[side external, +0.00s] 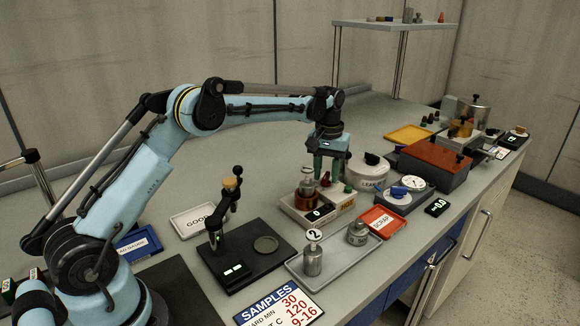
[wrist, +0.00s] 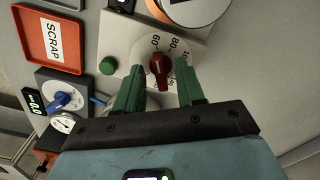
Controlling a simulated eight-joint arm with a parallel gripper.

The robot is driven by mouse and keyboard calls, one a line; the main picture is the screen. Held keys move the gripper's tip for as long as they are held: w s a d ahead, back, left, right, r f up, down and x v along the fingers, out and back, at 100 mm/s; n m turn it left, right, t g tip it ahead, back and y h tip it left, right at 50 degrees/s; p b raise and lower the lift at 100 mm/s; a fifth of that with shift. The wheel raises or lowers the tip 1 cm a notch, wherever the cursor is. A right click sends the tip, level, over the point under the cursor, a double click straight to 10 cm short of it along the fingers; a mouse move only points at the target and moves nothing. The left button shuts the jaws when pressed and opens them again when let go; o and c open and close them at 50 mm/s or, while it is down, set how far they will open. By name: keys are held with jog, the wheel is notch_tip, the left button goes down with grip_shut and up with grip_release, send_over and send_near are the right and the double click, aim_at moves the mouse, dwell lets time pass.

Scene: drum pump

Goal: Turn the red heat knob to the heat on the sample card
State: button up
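The red heat knob (wrist: 159,72) sits on a round white dial in the wrist view. The dial numbers 60 and 80 are readable, with others partly hidden. The knob's narrow end points up near 60; its exact setting is unclear. My gripper (wrist: 160,76) has its green fingers apart, one on each side of the knob, with no clear contact. In the side view my gripper (side external: 328,168) points down over the hotplate unit (side external: 318,212), and mostly hides the knob.
A green button (wrist: 107,66) is left of the dial.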

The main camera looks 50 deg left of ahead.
jog(key=shift+f, duration=0.1)
grip_shut()
jog(key=shift+m, duration=0.3)
jog(key=m, duration=0.4)
jog(key=shift+m, duration=0.3)
jog(key=m, duration=0.5)
jog(key=shift+a, duration=0.1)
jog(key=m, duration=0.6)
jog(key=shift+w+m, duration=0.1)
jog(key=shift+m, duration=0.3)
jog(key=m, duration=0.6)
jog(key=shift+m, duration=0.3)
